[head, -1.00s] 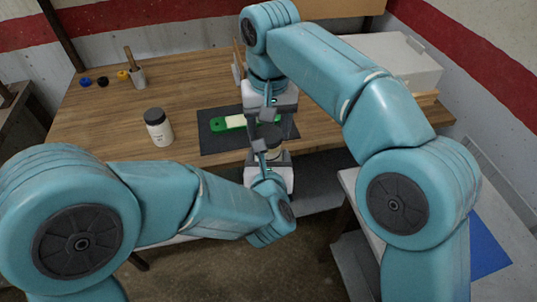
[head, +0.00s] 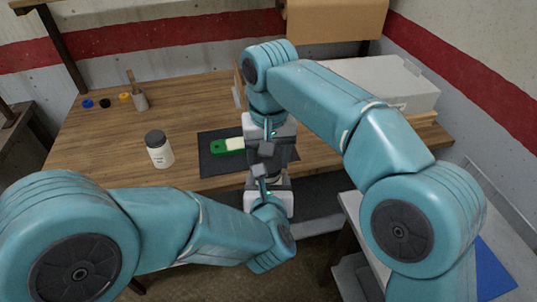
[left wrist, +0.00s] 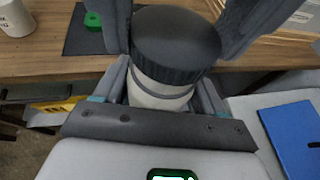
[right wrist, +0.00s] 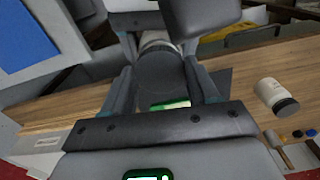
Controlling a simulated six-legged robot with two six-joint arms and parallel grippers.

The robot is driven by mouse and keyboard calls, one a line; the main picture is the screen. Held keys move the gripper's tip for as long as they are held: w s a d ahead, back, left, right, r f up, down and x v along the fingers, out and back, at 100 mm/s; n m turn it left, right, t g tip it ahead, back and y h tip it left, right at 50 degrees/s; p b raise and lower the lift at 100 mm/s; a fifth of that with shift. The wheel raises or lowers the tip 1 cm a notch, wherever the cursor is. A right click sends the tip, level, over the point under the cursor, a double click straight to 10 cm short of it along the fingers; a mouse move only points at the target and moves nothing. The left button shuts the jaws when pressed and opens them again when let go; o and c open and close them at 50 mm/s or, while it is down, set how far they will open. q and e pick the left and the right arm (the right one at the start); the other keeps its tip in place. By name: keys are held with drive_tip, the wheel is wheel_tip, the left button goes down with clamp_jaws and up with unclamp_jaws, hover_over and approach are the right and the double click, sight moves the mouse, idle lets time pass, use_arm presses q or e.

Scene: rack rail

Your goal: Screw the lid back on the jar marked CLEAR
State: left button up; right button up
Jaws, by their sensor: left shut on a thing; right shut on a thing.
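My left gripper (head: 266,184) is below, fingers up, shut on a cream jar (left wrist: 160,92) at the table's front edge. A dark ribbed lid (left wrist: 175,45) sits at the jar's top, in line with it. I cannot tell whether it is fully seated. My right gripper (head: 266,146) comes from above and is shut on the lid, which also shows between its fingers in the right wrist view (right wrist: 160,72). The held jar's label is not readable. Another cream jar (head: 160,153) with a dark lid stands upright on the table at left; its label is too small to read.
A dark mat (head: 212,170) bears a green and white object (head: 230,145). A pale bin (head: 400,88) is at back right. A blue sheet (head: 495,268) lies lower right.

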drive_tip(key=shift+f, duration=0.55)
use_arm(q)
clamp_jaws()
use_arm(e)
drive_tip(key=m, duration=0.6)
drive_tip(key=shift+m, duration=0.4)
drive_tip(key=m, duration=0.7)
drive_tip(key=shift+a+m, duration=0.1)
drive_tip(key=shift+m, duration=0.2)
drive_tip(key=m, duration=0.5)
drive_tip(key=shift+w, duration=0.1)
drive_tip(key=m, duration=0.2)
drive_tip(key=shift+m, duration=0.4)
drive_tip(key=m, duration=0.7)
